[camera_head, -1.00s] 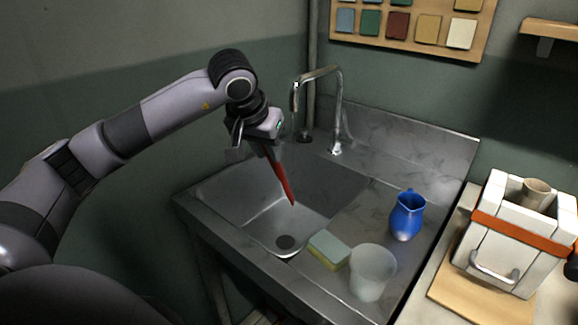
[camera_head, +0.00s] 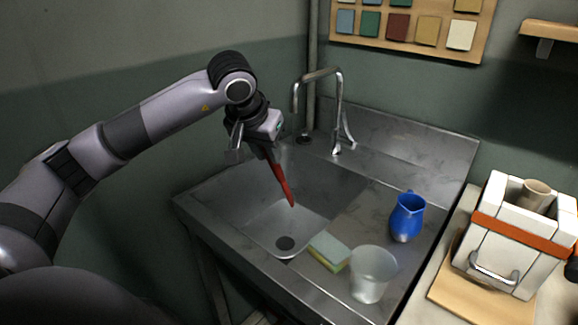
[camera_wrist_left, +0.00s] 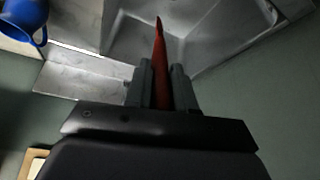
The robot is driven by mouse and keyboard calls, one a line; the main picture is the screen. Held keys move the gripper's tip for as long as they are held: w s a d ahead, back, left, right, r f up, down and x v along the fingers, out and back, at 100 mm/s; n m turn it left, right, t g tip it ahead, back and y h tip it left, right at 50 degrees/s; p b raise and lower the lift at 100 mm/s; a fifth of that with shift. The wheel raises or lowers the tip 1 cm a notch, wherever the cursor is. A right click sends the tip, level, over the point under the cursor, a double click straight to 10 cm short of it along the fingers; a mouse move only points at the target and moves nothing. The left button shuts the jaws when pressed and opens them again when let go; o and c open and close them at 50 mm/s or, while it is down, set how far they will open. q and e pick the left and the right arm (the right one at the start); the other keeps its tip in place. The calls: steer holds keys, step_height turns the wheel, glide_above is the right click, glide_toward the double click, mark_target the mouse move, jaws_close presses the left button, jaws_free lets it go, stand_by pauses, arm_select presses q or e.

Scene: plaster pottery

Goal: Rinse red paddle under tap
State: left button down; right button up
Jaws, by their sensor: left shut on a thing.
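My left gripper (camera_head: 264,142) is shut on the red paddle (camera_head: 283,184), which points down and to the right over the sink basin (camera_head: 262,221). In the left wrist view the red paddle (camera_wrist_left: 159,62) sticks out between the two fingers of the gripper (camera_wrist_left: 160,82). The curved metal tap (camera_head: 339,100) stands at the back of the sink, to the right of the gripper. The paddle's tip is above the basin, in front of the tap. No water shows clearly under the spout. My right gripper is not in view.
A sponge (camera_head: 330,247), a translucent cup (camera_head: 371,275) and a blue jug (camera_head: 407,217) stand on the drainboard right of the basin. Further right, a strapped white mould (camera_head: 514,235) sits on a board. The basin floor is clear.

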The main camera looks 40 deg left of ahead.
arm_select(q)
steer(key=shift+r, duration=0.1)
steer(key=s+d+r+p, duration=0.1)
steer(key=s+d+r, duration=0.1)
steer(key=s+r, duration=0.2)
steer(key=shift+s+d+p, duration=0.15)
steer(key=shift+s+p, duration=0.05)
steer(key=shift+p, duration=0.1)
stand_by(0.4)
steer(key=shift+f, duration=0.1)
stand_by(0.4)
